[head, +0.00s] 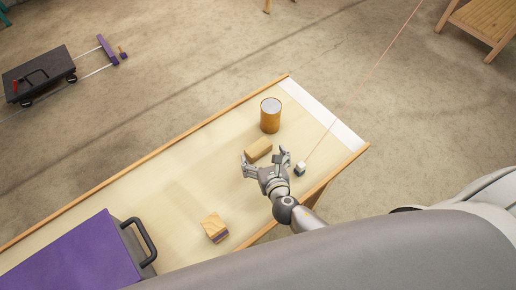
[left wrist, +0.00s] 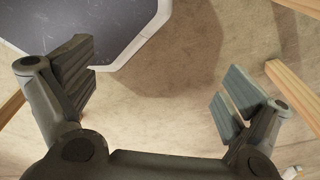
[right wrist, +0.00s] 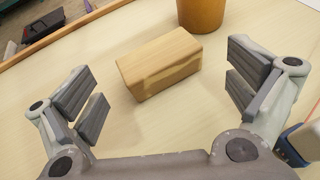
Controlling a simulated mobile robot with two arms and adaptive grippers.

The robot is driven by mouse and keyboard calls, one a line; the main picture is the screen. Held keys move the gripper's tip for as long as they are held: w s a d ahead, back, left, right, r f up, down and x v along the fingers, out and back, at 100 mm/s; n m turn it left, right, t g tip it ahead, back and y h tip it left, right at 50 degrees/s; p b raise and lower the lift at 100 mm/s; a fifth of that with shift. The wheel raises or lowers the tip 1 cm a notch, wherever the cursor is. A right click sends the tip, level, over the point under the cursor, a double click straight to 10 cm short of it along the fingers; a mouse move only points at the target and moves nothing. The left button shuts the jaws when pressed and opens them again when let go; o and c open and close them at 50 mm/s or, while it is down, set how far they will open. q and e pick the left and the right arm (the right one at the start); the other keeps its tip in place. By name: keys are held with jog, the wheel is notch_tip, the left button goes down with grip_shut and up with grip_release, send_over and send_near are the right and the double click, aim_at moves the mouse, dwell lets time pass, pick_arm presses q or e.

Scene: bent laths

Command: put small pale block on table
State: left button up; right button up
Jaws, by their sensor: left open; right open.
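A small pale wooden block (head: 258,149) lies on the table (head: 165,185), just beyond my right gripper (head: 266,161). In the right wrist view the block (right wrist: 160,63) lies on the pale tabletop ahead of and between the two spread fingers, touching neither. My right gripper is open and empty. My left gripper (left wrist: 160,72) is open and empty in the left wrist view, with floor behind it; it does not show in the head view.
An orange-brown can (head: 270,117) stands behind the block. A small white and dark object (head: 300,169) sits right of my gripper, at a thin pink line. A wood-and-purple block (head: 214,228) and a purple case (head: 85,255) with a dark handle are at left.

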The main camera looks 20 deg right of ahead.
aim_at(259, 149)
jog(key=shift+x, duration=2.7)
jog(key=shift+a, duration=0.15)
jog(key=c, duration=0.9)
jog(key=shift+r, duration=0.15)
